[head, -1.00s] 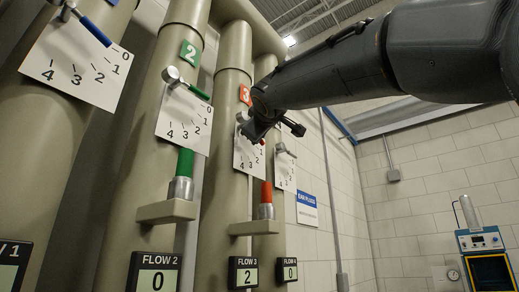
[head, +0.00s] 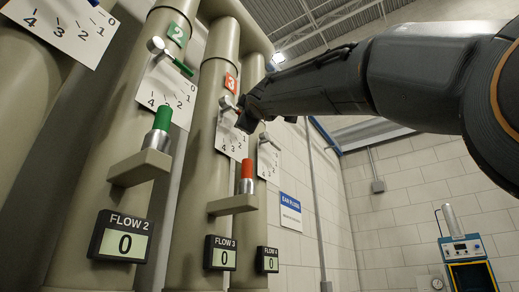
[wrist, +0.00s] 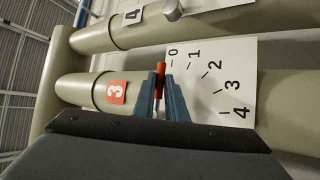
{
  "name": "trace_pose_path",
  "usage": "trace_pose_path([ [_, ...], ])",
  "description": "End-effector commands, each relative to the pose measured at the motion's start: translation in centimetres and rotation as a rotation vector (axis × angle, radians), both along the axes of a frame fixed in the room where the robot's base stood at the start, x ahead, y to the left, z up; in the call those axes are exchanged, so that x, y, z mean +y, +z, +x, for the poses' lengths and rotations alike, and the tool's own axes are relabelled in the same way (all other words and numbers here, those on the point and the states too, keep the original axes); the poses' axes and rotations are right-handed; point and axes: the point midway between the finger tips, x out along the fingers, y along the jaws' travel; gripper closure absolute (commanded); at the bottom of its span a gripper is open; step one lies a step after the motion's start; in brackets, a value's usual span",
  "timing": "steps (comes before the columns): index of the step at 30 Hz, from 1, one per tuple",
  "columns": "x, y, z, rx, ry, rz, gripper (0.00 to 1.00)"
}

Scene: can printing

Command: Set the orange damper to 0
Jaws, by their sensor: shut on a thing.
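The orange damper lever belongs to pipe 3, marked by an orange tag 3 (head: 230,83). In the wrist view its orange handle (wrist: 160,67) sits between the blue fingers of my gripper (wrist: 165,76), which is shut on it. The handle lies beside the 0 mark of the white scale plate (wrist: 215,82). In the head view my gripper (head: 243,118) covers part of the lever and of the plate (head: 231,143). The FLOW 3 display (head: 221,254) reads 0.
The green lever (head: 178,64) with tag 2 is on the pipe to the left. Another lever and plate (head: 268,158) are on the pipe to the right. The FLOW 2 display (head: 124,243) and FLOW 4 display (head: 268,260) read 0. Free room lies right of the pipes.

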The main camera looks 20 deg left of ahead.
Motion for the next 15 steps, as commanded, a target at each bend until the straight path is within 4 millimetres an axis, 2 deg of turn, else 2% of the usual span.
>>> trace_pose_path([
  [11,0.22,-0.02,-0.11,-0.005,0.004,-0.003,1.0],
  [12,0.2,-0.03,-0.11,-0.004,0.003,-0.003,0.83],
  [15,0.16,-0.02,-0.09,-0.004,0.003,-0.003,0.7],
])
